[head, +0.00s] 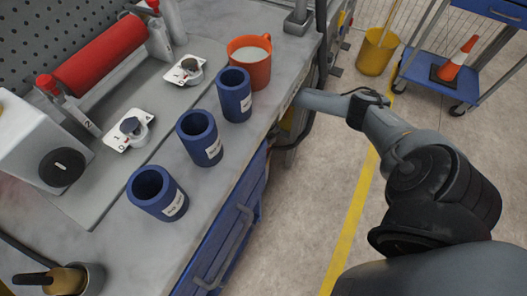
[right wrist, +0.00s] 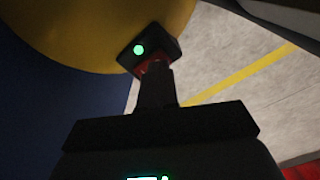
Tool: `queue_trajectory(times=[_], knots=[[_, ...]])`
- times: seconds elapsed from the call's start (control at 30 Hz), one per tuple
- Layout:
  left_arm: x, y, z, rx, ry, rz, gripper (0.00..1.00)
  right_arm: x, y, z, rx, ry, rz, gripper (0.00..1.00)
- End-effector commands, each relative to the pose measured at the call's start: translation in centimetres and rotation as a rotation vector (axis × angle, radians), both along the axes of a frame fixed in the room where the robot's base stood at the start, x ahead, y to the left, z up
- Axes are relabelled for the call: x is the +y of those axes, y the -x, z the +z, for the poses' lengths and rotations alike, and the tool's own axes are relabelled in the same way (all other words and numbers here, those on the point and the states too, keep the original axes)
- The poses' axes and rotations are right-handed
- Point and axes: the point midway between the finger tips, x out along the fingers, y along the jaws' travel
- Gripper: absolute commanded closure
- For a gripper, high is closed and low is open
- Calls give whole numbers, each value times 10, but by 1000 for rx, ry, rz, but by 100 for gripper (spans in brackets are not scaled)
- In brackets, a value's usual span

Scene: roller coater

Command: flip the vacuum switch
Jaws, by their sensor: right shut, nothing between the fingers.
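In the right wrist view a small black switch box (right wrist: 150,46) with a lit green light sits against a yellow rounded body (right wrist: 85,25). A red part (right wrist: 152,68) shows at its lower edge. My right gripper (right wrist: 155,80) is shut and empty, with its fingertips right at the red part. Whether they touch it I cannot tell, and the fingers partly cover it. In the head view my right arm reaches left to the bench's side, and the gripper's tip is hidden under the bench edge. My left gripper is not in view.
A yellow bucket (head: 375,52) and a blue cart (head: 440,75) stand beyond. The floor (head: 320,190) beside the bench is clear.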

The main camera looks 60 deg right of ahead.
Motion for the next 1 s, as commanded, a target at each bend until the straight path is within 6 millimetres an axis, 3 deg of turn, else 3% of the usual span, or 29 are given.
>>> queue_trajectory(times=[1.0], knots=[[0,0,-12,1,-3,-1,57,0,0,-15,0,0,0,100]])
